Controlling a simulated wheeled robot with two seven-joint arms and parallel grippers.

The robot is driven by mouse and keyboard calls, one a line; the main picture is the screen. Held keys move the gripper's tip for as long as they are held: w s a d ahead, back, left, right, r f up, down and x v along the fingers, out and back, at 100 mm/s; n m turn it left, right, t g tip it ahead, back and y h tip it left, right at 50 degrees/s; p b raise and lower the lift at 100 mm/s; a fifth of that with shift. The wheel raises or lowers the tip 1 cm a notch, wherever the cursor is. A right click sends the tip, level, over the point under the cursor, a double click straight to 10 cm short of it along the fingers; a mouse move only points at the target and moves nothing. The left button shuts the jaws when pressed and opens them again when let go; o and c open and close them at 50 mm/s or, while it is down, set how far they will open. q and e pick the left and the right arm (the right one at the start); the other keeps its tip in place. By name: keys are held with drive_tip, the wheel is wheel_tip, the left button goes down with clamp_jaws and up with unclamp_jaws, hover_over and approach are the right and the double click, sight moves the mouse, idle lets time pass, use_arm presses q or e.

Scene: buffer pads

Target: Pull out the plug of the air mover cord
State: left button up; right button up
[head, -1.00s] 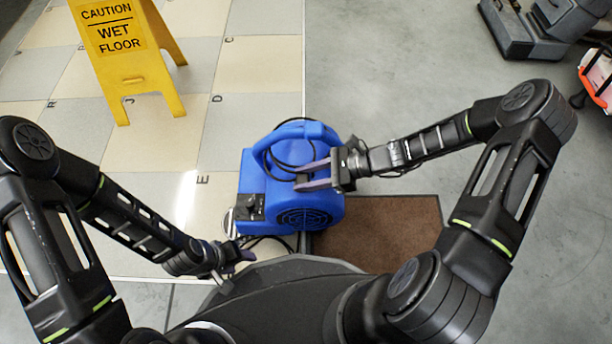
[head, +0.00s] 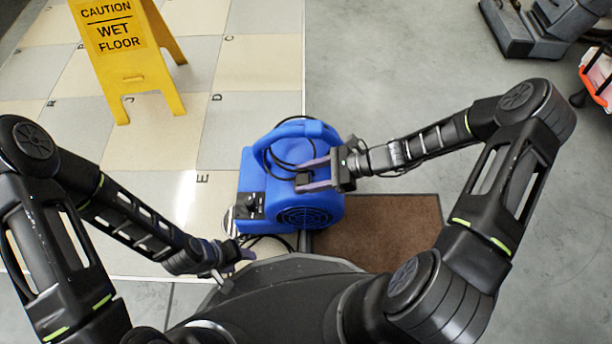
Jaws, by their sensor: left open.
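The blue air mover (head: 256,186) stands on the floor just in front of me, with a dark control panel (head: 251,206) on its left side. Its black cord (head: 277,163) is looped around the top handle. A small dark block (head: 303,179), perhaps the plug, shows near the fingertips of my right gripper (head: 315,175). That gripper's fingers are apart above the air mover, but I cannot tell whether they grip the block. My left gripper (head: 238,256) is open, low beside the air mover's front left corner, and partly hidden by its own wrist.
A yellow wet floor sign (head: 130,60) stands at the upper left on tiles. A brown mat (head: 400,220) lies right of the air mover. A grey machine (head: 545,30) and an orange-edged container (head: 597,75) are at the upper right. Grey floor between is clear.

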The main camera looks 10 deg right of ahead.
drive_tip(key=shift+o, duration=1.2)
drive_tip(key=p+v, duration=0.2)
drive_tip(key=v, duration=0.4)
drive_tip(key=shift+d+r+p, duration=0.2)
drive_tip(key=shift+d+p, duration=0.1)
drive_tip(key=shift+p, duration=0.05)
drive_tip(key=shift+s+d+r, duration=0.15)
drive_tip(key=shift+s+d, duration=0.1)
drive_tip(key=shift+d, duration=0.25)
